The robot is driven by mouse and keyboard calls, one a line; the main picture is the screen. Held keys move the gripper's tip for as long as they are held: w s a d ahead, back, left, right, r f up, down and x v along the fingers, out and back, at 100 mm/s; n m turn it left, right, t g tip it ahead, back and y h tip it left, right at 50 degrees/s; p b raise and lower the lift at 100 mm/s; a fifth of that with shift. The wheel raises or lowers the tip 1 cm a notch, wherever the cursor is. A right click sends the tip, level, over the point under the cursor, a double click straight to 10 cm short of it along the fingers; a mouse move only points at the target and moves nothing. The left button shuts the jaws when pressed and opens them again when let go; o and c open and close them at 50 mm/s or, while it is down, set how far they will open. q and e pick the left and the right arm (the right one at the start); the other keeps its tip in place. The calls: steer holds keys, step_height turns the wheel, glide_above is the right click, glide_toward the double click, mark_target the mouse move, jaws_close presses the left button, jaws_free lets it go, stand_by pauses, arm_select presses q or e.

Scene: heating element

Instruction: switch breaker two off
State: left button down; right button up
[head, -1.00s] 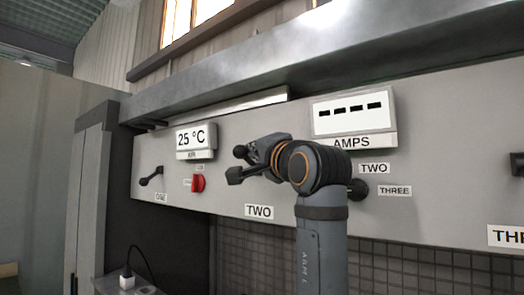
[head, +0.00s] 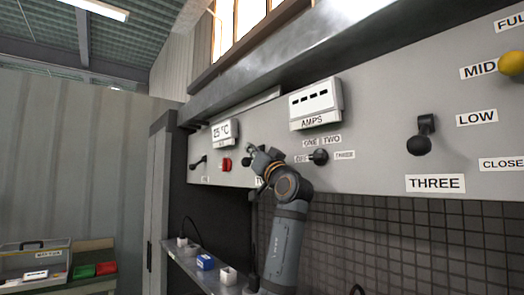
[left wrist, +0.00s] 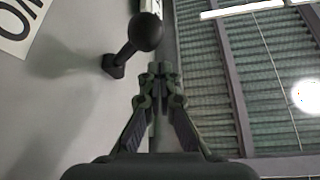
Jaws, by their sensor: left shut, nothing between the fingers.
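Breaker two's black lever with a round knob (left wrist: 146,32) shows in the left wrist view, mounted on the grey panel with part of a white label beside it. In the head view, the TWO label (head: 259,182) is partly covered by my left arm, and the lever is hard to make out behind my gripper. My left gripper (head: 256,153) is at the panel beside this lever. It is shut and empty; its fingertips (left wrist: 161,70) are close to the knob, and I cannot tell if they touch. My right gripper is out of view.
Breaker one's lever (head: 198,162) and a red switch (head: 226,164) are to the left. A rotary selector (head: 319,156) sits under the AMPS display (head: 315,103). Breaker three's lever (head: 422,135) and a yellow knob (head: 511,63) are further right. A shelf (head: 190,262) lies below.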

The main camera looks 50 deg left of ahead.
arm_select(q)
steer(key=shift+w+a+f+n+g+b, duration=0.1)
steer(key=shift+w+f+n+g+b, duration=0.1)
steer(key=shift+f+b, duration=0.25)
steer(key=shift+w+a+f+n+g+b, duration=0.1)
steer(key=shift+f+n+g+b, duration=0.15)
steer(key=shift+f, duration=0.3)
step_height(320, 180, up, 10)
stand_by(0.6)
stand_by(0.5)
